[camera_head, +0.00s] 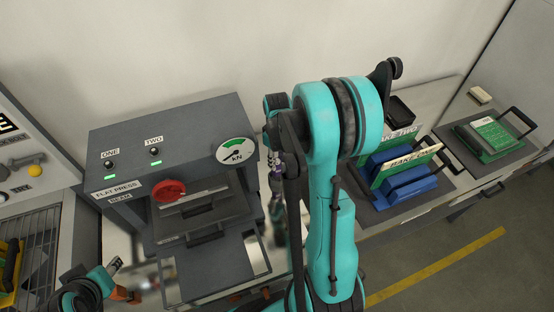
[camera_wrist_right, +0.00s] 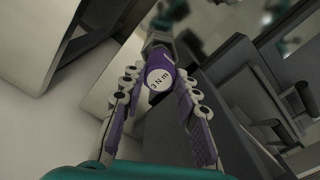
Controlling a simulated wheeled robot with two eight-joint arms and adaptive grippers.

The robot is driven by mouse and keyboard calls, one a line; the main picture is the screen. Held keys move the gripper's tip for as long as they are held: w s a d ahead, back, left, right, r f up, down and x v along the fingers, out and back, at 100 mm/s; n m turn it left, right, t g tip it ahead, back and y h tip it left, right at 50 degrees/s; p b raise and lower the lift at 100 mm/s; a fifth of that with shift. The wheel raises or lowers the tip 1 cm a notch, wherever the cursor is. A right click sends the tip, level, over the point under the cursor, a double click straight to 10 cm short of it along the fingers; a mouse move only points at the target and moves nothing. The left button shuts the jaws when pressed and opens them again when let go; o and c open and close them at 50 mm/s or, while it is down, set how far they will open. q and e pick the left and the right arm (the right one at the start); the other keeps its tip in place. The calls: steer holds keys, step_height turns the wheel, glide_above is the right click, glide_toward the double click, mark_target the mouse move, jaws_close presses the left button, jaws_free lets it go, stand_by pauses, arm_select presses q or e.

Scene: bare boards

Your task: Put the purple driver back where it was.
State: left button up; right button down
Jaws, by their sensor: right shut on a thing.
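The purple driver (camera_wrist_right: 159,77) shows in the right wrist view, with a white round end cap that has dark lettering and a grey part beyond it. My right gripper (camera_wrist_right: 160,88) has its two purple-padded fingers on either side of the driver and is shut on it. In the head view my right gripper (camera_head: 276,172) hangs beside the right side of the grey press, partly hidden by my own arm. The driver's far end is not clear in either view.
The grey flat press (camera_head: 120,150) with a red knob stands left of my right gripper. Blue holders (camera_head: 412,187) with green boards sit on a dark tray at the right. Another tray (camera_head: 520,151) holds a green board farther right. A yellow tool (camera_head: 10,268) lies at the far left.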

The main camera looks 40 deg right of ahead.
steer(key=c, duration=1.1)
jaws_free()
steer(key=shift+f, duration=0.15)
steer(key=shift+c, duration=0.2)
steer(key=shift+r+p, duration=0.35)
steer(key=shift+r, duration=0.2)
step_height(320, 180, up, 11)
steer(key=p, duration=0.3)
steer(key=shift+r, duration=0.15)
